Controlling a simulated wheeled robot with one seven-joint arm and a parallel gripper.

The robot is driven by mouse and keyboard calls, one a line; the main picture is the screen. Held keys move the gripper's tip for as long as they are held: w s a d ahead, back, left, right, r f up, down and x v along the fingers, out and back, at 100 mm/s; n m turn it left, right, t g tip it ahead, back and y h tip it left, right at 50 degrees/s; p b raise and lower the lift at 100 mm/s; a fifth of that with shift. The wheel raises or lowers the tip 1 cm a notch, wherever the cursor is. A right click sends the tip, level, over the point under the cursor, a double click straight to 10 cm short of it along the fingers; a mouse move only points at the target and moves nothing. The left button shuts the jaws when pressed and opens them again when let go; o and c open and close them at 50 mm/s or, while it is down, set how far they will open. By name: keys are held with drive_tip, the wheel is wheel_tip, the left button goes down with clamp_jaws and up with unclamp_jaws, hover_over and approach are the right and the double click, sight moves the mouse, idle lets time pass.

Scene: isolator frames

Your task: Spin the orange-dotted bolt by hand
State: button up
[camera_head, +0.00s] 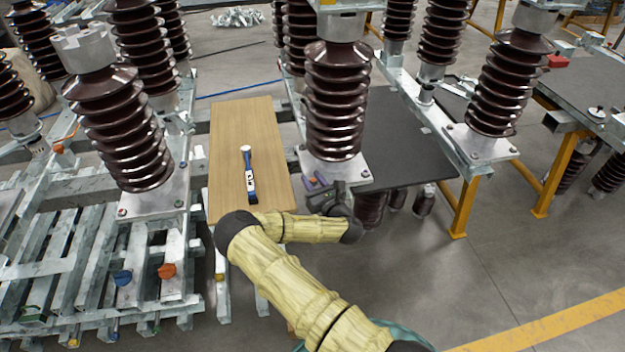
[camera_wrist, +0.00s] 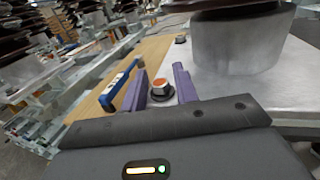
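The orange-dotted bolt (camera_wrist: 160,88) stands upright on a corner of the metal base plate (camera_wrist: 225,90) under the brown insulator. In the wrist view it has a silver head with an orange top and a dark ring beneath. My gripper (camera_wrist: 161,68) has its two purple fingers on either side of the bolt, with a visible gap at each side, so it looks open. In the head view my gripper (camera_head: 314,181) is low at the front left corner of the base plate, and a small orange spot (camera_head: 313,180) shows between the fingers.
A wooden board (camera_head: 240,130) lies left of the plate, with a blue torque wrench (camera_head: 249,175) on it. The brown insulator (camera_head: 335,100) rises close behind my gripper. Another insulator (camera_head: 120,130) stands to the left. A dark tabletop (camera_head: 405,140) is at the right.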

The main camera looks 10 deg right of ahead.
clamp_jaws()
drive_tip(key=shift+f+m+h+b, duration=0.15)
drive_tip(key=shift+m+h+b, duration=0.35)
drive_tip(key=shift+h+b, duration=0.15)
